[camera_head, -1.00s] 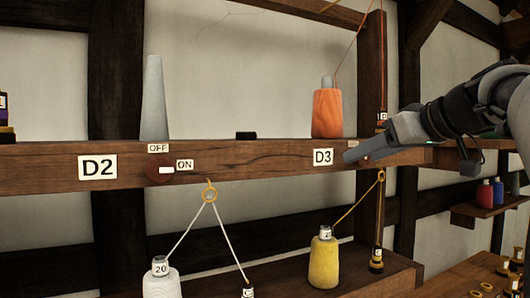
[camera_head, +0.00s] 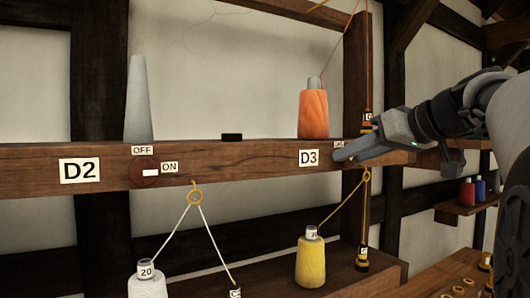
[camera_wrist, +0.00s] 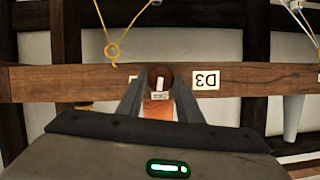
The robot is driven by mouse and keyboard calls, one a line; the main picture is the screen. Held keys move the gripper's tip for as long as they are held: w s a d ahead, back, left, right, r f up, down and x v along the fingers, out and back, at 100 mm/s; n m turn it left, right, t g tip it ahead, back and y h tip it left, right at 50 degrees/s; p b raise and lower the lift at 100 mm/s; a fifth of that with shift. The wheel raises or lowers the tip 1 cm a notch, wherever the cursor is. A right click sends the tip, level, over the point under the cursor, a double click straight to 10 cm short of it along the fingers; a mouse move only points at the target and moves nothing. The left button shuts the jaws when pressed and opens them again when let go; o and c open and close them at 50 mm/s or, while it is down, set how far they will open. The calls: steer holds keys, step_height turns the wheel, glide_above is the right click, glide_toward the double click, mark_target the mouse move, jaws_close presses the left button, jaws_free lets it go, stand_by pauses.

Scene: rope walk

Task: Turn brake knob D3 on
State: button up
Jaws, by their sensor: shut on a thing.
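The D3 label (camera_head: 309,158) is a white plate on the dark wooden beam (camera_head: 240,157). Brake knob D3 (camera_wrist: 160,74) is a round red-brown knob just beside that label, which appears upside down in the wrist view (camera_wrist: 206,79). Its white mark stands upright in the wrist view, in line with the OFF tag (camera_wrist: 160,96). The ON tag is mostly hidden by a finger. My gripper (camera_head: 343,154) is at the beam right of the D3 label and hides the knob in the head view. In the wrist view my gripper (camera_wrist: 160,86) has one finger on each side of the knob, shut on it.
Knob D2 (camera_head: 145,173) is further left, its mark level toward ON. An orange bobbin (camera_head: 313,113) and a grey cone (camera_head: 137,100) stand on the beam. A yellow bobbin (camera_head: 310,262) stands below, its thread running up to a ring near my gripper.

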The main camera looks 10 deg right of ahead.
steer(key=m+y+p, duration=0.1)
steer(key=m, duration=0.2)
steer(key=m+y+p, duration=0.1)
steer(key=m+y, duration=0.1)
steer(key=m, duration=0.1)
steer(key=d+m+y+p, duration=0.1)
steer(key=m+y, duration=0.1)
steer(key=m, duration=0.1)
steer(key=shift+w+f, duration=0.15)
steer(key=shift+f, duration=0.2)
steer(key=shift+f+m+t+y, duration=0.15)
steer(key=shift+m+t+y, duration=0.4)
steer(key=shift+m, duration=0.95)
steer(key=o, duration=1)
steer(key=shift+o, duration=0.2)
steer(key=b+v, duration=0.1)
steer(key=v, duration=1.6)
steer(key=shift+d+f, duration=0.2)
steer(key=shift+d, duration=0.1)
